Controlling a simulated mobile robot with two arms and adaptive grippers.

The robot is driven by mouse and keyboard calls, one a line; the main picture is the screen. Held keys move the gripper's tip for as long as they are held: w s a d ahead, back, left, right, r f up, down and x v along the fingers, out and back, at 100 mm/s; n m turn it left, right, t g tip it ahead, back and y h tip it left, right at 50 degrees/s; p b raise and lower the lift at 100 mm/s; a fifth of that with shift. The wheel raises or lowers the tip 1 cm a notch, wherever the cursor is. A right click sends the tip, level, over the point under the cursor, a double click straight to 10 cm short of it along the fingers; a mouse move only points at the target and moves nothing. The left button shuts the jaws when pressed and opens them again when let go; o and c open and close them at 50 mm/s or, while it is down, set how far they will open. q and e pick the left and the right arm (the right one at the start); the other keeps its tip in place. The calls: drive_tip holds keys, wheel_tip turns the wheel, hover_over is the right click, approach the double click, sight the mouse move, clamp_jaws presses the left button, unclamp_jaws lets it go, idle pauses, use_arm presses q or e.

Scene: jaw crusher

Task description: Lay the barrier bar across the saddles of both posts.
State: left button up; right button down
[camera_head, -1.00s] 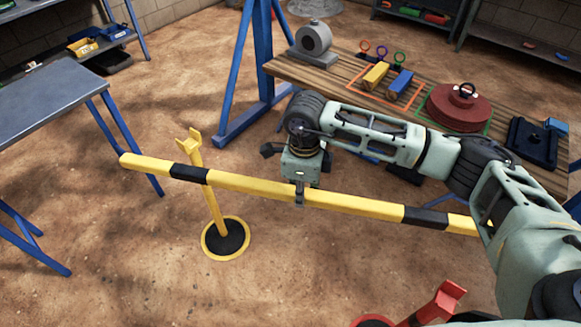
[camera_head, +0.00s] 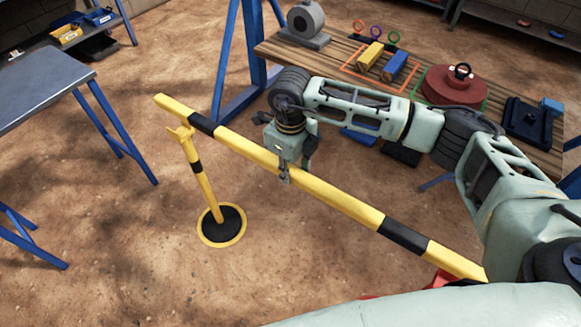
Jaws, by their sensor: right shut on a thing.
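The barrier bar (camera_head: 340,200) is long and yellow with black bands, slanting from upper left to lower right. My right gripper (camera_head: 285,178) is shut on it near its middle and holds it above the ground. The yellow post (camera_head: 205,185) stands on a round black base, its forked saddle (camera_head: 181,134) at the bar's far-left part. I cannot tell whether bar and saddle touch. Only a bit of the red post (camera_head: 441,279) shows, under the bar's near-right end; a pale green part of mine hides the rest. My left gripper is not in view.
A wooden bench (camera_head: 338,70) with weights, yellow and blue blocks and rings stands behind my right arm. A blue-legged metal table (camera_head: 40,85) is at left. A blue frame (camera_head: 229,60) rises at the back. Sandy ground around the yellow post is clear.

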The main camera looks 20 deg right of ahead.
wheel_tip(320, 180, down, 9)
drive_tip(key=b, duration=0.6)
idle(0.3)
drive_tip(key=shift+r, duration=0.1)
drive_tip(key=shift+f+b, duration=0.2)
drive_tip(key=shift+b, duration=0.1)
idle(0.5)
drive_tip(key=shift+f, duration=0.1)
idle(0.4)
drive_tip(key=c, duration=1.3)
unclamp_jaws()
drive_tip(key=shift+s+f, duration=0.1)
